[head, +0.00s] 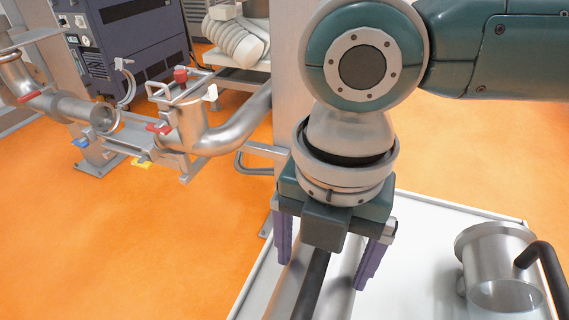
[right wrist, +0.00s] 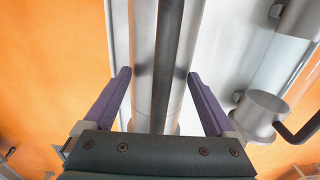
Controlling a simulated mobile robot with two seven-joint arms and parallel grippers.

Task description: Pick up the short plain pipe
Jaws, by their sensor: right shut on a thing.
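A plain shiny metal pipe (head: 312,285) lies between the fingers of my right gripper (head: 323,270), above the white tabletop. In the right wrist view the pipe (right wrist: 167,60) runs lengthwise up the picture, with a dark streak along its middle. My left gripper is not in view.
A metal cylinder (head: 497,248) with a black handle (head: 545,265) stands right of the gripper on the white table (head: 425,240). At left, a metal frame carries a bent pipe (head: 235,125) with red clamps. A dark blue cabinet (head: 125,40) stands behind on the orange floor.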

